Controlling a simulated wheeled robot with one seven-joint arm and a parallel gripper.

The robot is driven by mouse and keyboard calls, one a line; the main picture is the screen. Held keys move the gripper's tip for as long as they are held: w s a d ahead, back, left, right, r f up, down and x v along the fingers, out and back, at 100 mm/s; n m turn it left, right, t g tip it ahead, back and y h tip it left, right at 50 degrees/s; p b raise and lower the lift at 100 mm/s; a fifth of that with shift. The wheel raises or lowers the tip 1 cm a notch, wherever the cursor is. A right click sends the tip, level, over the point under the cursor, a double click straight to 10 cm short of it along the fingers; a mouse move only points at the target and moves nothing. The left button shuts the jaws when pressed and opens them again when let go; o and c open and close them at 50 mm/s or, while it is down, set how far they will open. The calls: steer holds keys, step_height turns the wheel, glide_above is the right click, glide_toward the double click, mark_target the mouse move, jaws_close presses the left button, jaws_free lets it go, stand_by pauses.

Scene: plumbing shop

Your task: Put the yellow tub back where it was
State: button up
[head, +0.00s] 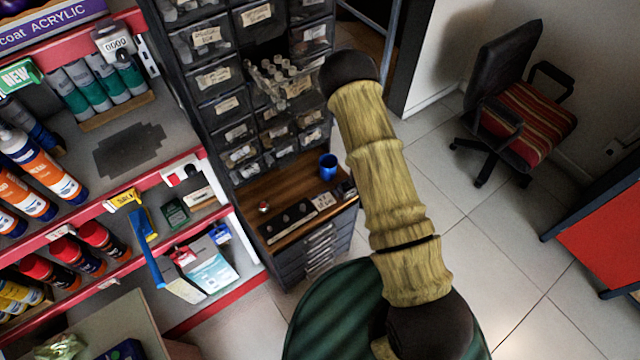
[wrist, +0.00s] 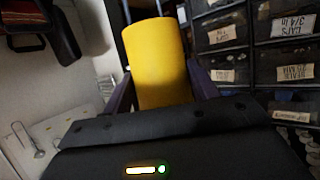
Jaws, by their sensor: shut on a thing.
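The yellow tub (wrist: 157,58) fills the middle of the wrist view as a plain yellow cylinder. My gripper (wrist: 162,90) is shut on it, with a dark finger on each side. The tub leans only slightly in that view, and its lower end is hidden behind the gripper body. In the head view my arm reaches up to the drawer cabinet's right side, and neither gripper nor tub can be seen there.
A dark drawer cabinet (head: 235,105) has a wooden ledge with a blue cup (head: 328,166). The shelf unit at left holds bottles and tubes, with a bare dark patch (head: 130,150) on one shelf. A chair (head: 520,110) and open tiled floor lie right.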

steer(key=shift+d, duration=0.15)
steer(key=shift+f, duration=0.3)
steer(key=s+a+f+n+g+y+b, duration=0.1)
steer(key=s+a+f+n+y+b, duration=0.1)
steer(key=f+b, duration=0.6)
steer(key=s+a+f+n+g+y+b, duration=0.1)
steer(key=s+a+f+n+y+b, duration=0.2)
steer(key=f+b, duration=0.6)
steer(key=s+n+y+b, duration=0.1)
steer(key=s+y+b, duration=0.1)
steer(key=s+b, duration=0.1)
steer(key=shift+a+f+n+y+b, duration=0.3)
steer(key=shift+a+n+b, duration=0.1)
steer(key=shift+b, duration=0.35)
steer(key=w+a+b, duration=0.1)
steer(key=b, duration=0.1)
steer(key=w+b, duration=0.2)
steer(key=b, duration=0.1)
steer(key=w+a+b, duration=0.1)
steer(key=b, duration=0.2)
steer(key=shift+w+a+f, duration=0.15)
steer(key=shift+a+f, duration=0.1)
steer(key=shift+a, duration=0.1)
